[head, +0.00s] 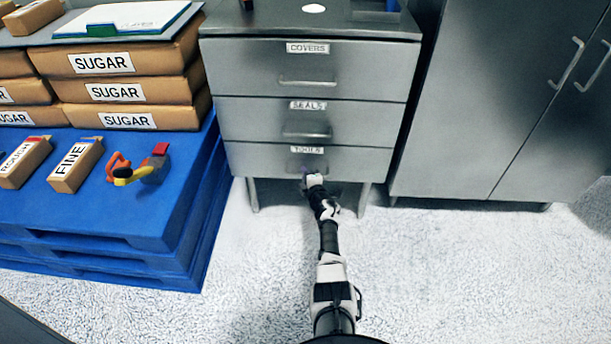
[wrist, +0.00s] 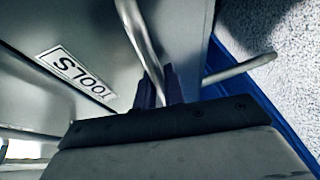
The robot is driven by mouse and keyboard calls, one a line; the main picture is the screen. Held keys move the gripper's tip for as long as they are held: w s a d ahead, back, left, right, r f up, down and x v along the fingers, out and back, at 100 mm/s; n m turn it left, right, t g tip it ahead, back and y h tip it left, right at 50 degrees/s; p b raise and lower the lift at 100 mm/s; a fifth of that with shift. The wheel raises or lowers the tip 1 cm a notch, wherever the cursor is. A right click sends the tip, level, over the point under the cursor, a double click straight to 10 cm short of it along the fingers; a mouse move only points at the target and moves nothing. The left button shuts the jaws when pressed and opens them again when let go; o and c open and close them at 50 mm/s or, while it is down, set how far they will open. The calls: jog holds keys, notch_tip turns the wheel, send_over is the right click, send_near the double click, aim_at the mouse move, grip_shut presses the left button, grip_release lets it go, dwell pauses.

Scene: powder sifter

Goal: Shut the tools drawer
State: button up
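The tools drawer (head: 358,161) is the lowest of the drawers in the grey metal cabinet, with a white TOOLS label. Its front looks about in line with the fronts above; I cannot tell whether a small gap is left. My gripper (head: 310,178) is at this drawer's handle, which it mostly hides in the head view. In the wrist view the TOOLS label (wrist: 76,77) is at the left, and the drawer's bar handle (wrist: 139,38) runs down between the two dark fingers of my gripper (wrist: 160,88). The fingers are close together and appear shut on the handle.
The seals drawer (head: 250,117) and covers drawer (head: 240,66) are above and look shut. A blue pallet (head: 110,220) with sugar sacks (head: 128,91), two labelled boxes and clamp-like tools stands to the left. A tall grey cupboard (head: 480,110) is at right. The floor in front is clear.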

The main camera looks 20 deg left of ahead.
jog(key=o, duration=0.4)
jog(key=shift+w+a, duration=0.1)
jog(key=shift+w, duration=0.05)
jog(key=shift+o, duration=0.2)
jog(key=shift+r, duration=0.1)
jog(key=shift+s+d+r+p, duration=0.2)
jog(key=shift+s+d+p, duration=0.3)
jog(key=shift+p, duration=0.15)
jog(key=p+v, duration=0.7)
jog(key=v, duration=0.5)
jog(key=shift+s, duration=0.25)
jog(key=shift+d+f, duration=0.1)
